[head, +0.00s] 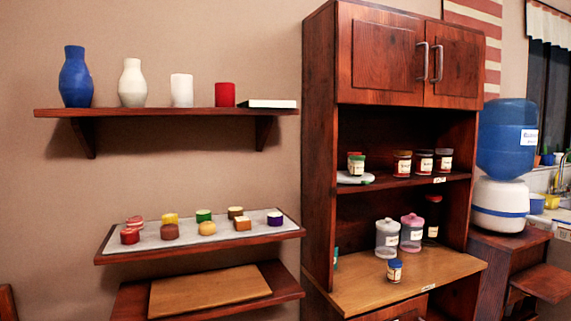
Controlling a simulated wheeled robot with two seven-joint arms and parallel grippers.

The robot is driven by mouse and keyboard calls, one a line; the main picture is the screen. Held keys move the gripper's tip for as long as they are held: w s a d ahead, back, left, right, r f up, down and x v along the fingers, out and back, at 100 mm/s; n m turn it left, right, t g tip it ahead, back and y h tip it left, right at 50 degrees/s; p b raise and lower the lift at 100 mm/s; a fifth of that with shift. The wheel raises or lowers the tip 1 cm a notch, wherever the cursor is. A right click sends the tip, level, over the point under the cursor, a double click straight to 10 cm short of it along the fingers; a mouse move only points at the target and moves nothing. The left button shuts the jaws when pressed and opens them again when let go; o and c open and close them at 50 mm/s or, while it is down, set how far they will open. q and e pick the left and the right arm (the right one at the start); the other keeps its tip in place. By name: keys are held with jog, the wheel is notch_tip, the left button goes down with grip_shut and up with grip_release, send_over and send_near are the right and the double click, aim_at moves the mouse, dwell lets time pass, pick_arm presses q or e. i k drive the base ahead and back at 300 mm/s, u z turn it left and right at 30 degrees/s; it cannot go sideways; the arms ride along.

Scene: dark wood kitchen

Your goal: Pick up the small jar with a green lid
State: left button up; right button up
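A small jar with a dark green lid (356,166) and a red body with a pale label stands at the left end of the cabinet's middle shelf. It stands on or just behind a light grey and green flat object (354,178). Another small lid, reddish, shows right behind it. A greenish item (336,257), mostly hidden by the cabinet's left side, shows at counter level; I cannot tell what it is. Neither of my grippers is in view.
Several labelled jars (402,164) stand to the right on the same shelf. Clear canisters (387,239) and a blue-lidded jar (394,270) stand on the cabinet counter (360,290). Wall shelves (180,112) at left hold vases and small cakes. A water dispenser (503,140) stands at right.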

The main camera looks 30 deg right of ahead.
aim_at(356, 162)
jog(key=u, duration=0.2)
jog(key=i, duration=1)
jog(key=z, duration=0.25)
